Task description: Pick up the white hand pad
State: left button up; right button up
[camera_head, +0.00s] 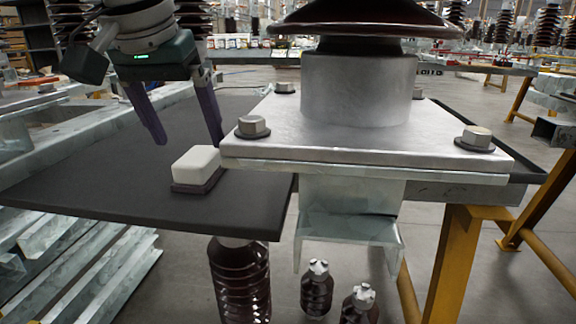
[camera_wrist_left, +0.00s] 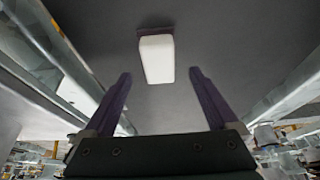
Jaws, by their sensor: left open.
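The white hand pad (camera_head: 196,166) is a small white block on a dark purple base. It lies on the dark grey tabletop (camera_head: 110,185), near its front right edge and just left of the metal base plate. My left gripper (camera_head: 188,142) is open and empty, with its two purple fingers pointing down above and behind the pad. In the left wrist view the pad (camera_wrist_left: 156,58) lies ahead of the open fingers (camera_wrist_left: 158,75), roughly centred between them and apart from both. My right gripper is in neither view.
A bolted metal plate (camera_head: 350,150) carrying a large insulator (camera_head: 360,20) stands right beside the pad. Steel beams (camera_head: 75,265) lie at the lower left. A yellow frame (camera_head: 458,262) stands at the right. The tabletop left of the pad is clear.

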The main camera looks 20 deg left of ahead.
aim_at(197, 155)
pick_arm(q)
jog(key=b+x, duration=0.1)
jog(key=x, duration=0.3)
jog(key=shift+d+f, duration=0.1)
jog(key=shift+f, duration=0.15)
jog(key=shift+c, duration=0.4)
grip_shut()
jog(key=shift+r, duration=0.1)
notch_tip(197, 155, up, 20)
jog(key=p, duration=0.6)
